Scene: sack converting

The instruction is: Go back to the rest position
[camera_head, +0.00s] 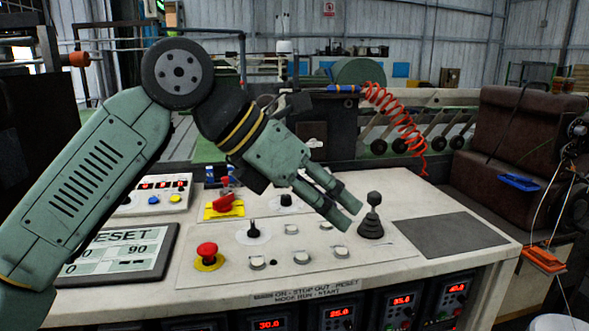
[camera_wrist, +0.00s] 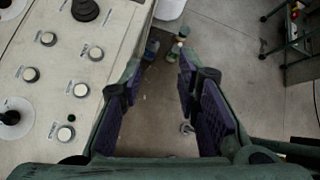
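My gripper (camera_head: 354,219) is held above the control console (camera_head: 454,190), to the left of the black joystick (camera_head: 372,218) in the head view. In the wrist view my gripper (camera_wrist: 160,72) has its two fingers spread apart. The fingers touch no control that I can see. The console panel lies on the left of the wrist view, with several white push buttons (camera_wrist: 96,53).
A red emergency stop (camera_head: 207,252) and a red-and-yellow switch (camera_head: 225,203) stand on the console. A RESET display (camera_head: 118,252) is at the left. A coiled red hose (camera_head: 400,118) hangs behind. A cart (camera_wrist: 292,40) stands on open floor.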

